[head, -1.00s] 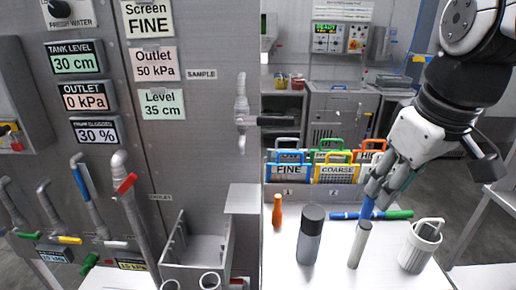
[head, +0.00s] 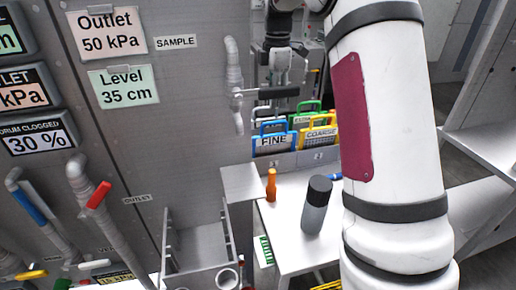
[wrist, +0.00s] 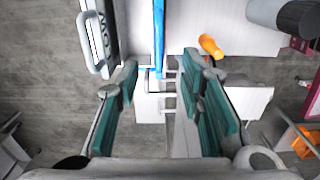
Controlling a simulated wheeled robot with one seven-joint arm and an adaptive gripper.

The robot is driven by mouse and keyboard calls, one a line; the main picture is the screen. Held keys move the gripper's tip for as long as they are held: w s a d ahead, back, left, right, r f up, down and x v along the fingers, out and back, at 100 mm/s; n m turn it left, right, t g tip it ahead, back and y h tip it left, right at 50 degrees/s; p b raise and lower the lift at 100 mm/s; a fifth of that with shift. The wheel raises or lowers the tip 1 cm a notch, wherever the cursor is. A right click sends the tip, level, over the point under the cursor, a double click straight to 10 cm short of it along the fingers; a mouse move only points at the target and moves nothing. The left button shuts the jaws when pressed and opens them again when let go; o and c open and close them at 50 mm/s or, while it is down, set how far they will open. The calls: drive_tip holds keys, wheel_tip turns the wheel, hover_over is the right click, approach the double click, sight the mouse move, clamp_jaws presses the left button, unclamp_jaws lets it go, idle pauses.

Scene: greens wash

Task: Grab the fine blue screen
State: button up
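The fine blue screen (head: 270,143) stands in the rack, with its blue handle up and its FINE label facing me. In the wrist view, a narrow blue strip (wrist: 159,38), seemingly its edge, lies ahead of the fingertips and roughly between them. My gripper (head: 279,68) is above and behind the screen in the head view. In the wrist view, my gripper (wrist: 160,78) is open, its teal-padded fingers apart with nothing held between them. The exact gap to the screen is hard to judge.
The yellow COARSE screen (head: 319,136) and a green-handled screen (head: 305,117) stand close beside it. A sample valve (head: 236,95) juts from the wall at left. An orange bottle (head: 271,186) and a grey dark-capped bottle (head: 316,205) stand on the counter in front.

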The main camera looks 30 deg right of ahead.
hover_over(274, 135)
wheel_tip(274, 135, down, 8)
drive_tip(key=shift+w+a+r+p, duration=0.1)
drive_tip(key=shift+w+a+p, duration=0.05)
drive_tip(key=shift+p, duration=0.3)
drive_tip(key=shift+d+f+p, duration=0.2)
drive_tip(key=shift+f+p, duration=0.4)
drive_tip(key=shift+f, duration=2.35)
clamp_jaws()
